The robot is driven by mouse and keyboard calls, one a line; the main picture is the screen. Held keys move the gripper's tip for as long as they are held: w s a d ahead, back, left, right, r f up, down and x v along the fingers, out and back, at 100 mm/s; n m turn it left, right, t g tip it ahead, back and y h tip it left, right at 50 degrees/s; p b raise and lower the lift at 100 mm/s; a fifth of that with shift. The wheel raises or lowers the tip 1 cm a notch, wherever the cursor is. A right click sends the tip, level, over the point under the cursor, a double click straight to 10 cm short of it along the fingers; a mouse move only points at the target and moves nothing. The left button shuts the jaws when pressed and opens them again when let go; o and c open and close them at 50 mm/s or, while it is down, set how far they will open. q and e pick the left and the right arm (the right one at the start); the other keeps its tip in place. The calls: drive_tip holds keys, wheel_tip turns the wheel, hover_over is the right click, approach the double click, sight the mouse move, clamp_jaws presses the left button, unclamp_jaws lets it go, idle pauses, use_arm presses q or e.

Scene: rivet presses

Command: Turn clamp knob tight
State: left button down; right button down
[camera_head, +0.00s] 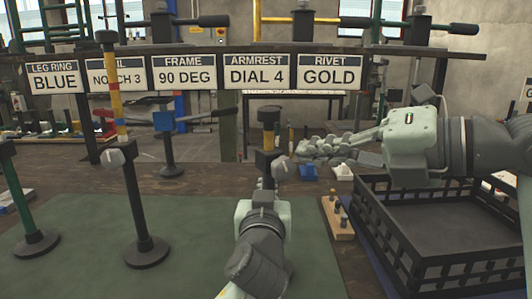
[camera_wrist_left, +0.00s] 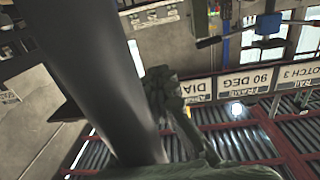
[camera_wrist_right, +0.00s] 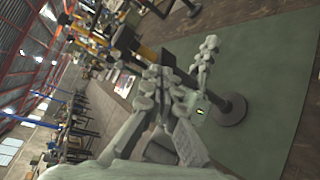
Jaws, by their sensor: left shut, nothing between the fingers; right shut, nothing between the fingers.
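A clamp post with a yellow band (camera_head: 268,116) and black collar stands at the middle of the bench, with a small grey clamp knob (camera_head: 281,169) low on its right side. A second post (camera_head: 115,100) with coloured bands stands to the left, with its own grey knob (camera_head: 115,158). My right gripper (camera_head: 308,148) is shut and empty, just right of the middle post and above its knob, apart from it. It shows in the right wrist view (camera_wrist_right: 150,85). My left gripper (camera_wrist_right: 206,50) is shut beside a post; the head view hides its fingers behind its own wrist.
A black crate (camera_head: 465,265) stands at the right, with a small wooden block (camera_head: 337,218) beside it. Blue (camera_head: 309,172) and white pieces lie behind. A sign rail (camera_head: 205,73) spans the back.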

drive_tip(key=shift+s+a+f, duration=0.35)
drive_tip(key=shift+a+f, duration=0.1)
drive_tip(key=shift+a, duration=0.05)
idle(1.1)
use_arm(q)
drive_tip(key=shift+s+r, duration=0.1)
use_arm(e)
drive_tip(key=shift+d+f, duration=0.15)
drive_tip(key=shift+f, duration=0.3)
idle(0.7)
drive_tip(key=shift+w+d, duration=0.1)
drive_tip(key=s+d, duration=0.2)
drive_tip(key=s, duration=0.1)
drive_tip(key=s+d, duration=0.1)
drive_tip(key=shift+s+d+r, duration=0.25)
drive_tip(key=shift+s+r, duration=0.15)
idle(0.4)
use_arm(q)
drive_tip(key=c, duration=1.8)
unclamp_jaws()
